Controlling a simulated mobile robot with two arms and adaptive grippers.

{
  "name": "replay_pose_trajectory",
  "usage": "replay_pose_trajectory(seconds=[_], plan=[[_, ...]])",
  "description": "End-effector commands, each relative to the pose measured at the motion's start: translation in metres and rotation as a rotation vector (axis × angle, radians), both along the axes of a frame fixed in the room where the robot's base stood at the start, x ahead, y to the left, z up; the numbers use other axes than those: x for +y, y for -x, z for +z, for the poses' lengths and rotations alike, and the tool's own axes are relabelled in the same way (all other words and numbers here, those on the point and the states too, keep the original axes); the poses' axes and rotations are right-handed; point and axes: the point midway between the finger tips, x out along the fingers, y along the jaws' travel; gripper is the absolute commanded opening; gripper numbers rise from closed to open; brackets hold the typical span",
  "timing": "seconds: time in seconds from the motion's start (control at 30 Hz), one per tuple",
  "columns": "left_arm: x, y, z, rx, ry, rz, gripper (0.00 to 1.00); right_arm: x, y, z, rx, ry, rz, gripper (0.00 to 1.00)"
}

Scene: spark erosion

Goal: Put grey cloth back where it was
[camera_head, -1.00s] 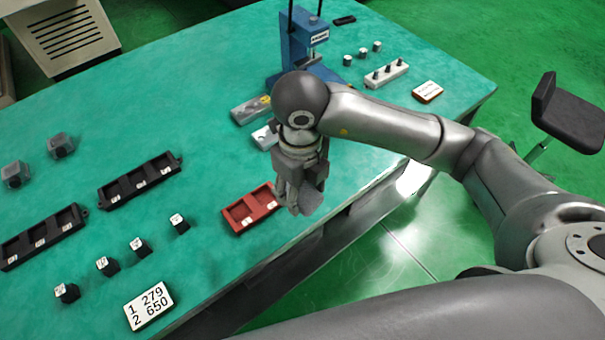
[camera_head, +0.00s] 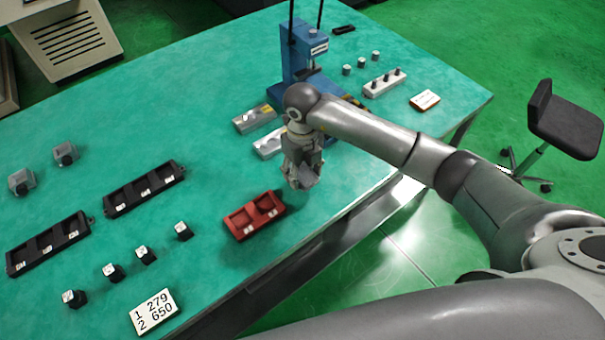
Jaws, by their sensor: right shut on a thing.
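My right gripper (camera_head: 303,176) is over the green table, just behind and to the right of the red tray. It points down and is shut on the grey cloth (camera_head: 306,174), which shows as a small grey fold between and below the fingers. I cannot tell exactly how high the cloth is above the table. My left gripper is not in view.
The red two-pocket tray (camera_head: 233,235) lies near the table's front edge. Grey metal blocks (camera_head: 254,119) lie by the blue press (camera_head: 303,50). Black trays (camera_head: 145,190), small black pieces and a number card (camera_head: 153,311) are at left. Bare table (camera_head: 200,100) lies behind.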

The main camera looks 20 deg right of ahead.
Motion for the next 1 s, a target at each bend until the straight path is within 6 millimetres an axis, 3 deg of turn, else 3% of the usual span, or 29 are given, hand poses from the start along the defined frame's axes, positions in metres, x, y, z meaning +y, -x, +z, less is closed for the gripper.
replay_pose_trajectory(seconds=[0.4, 0.77, 0.8, 0.93, 1.0], plan=[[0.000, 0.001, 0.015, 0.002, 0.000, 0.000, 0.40, -0.002, -0.007, -0.038, 0.000, 0.000, 0.000, 0.29], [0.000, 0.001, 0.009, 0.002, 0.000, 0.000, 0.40, -0.002, -0.007, -0.044, -0.001, 0.001, 0.000, 0.29], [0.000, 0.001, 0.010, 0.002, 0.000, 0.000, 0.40, -0.002, -0.007, -0.043, -0.001, 0.000, 0.000, 0.55], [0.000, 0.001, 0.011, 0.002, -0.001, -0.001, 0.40, -0.002, -0.007, -0.042, -0.001, 0.000, 0.000, 0.72], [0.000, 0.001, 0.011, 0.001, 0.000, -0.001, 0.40, -0.002, -0.007, -0.042, -0.001, 0.000, 0.000, 0.73]])
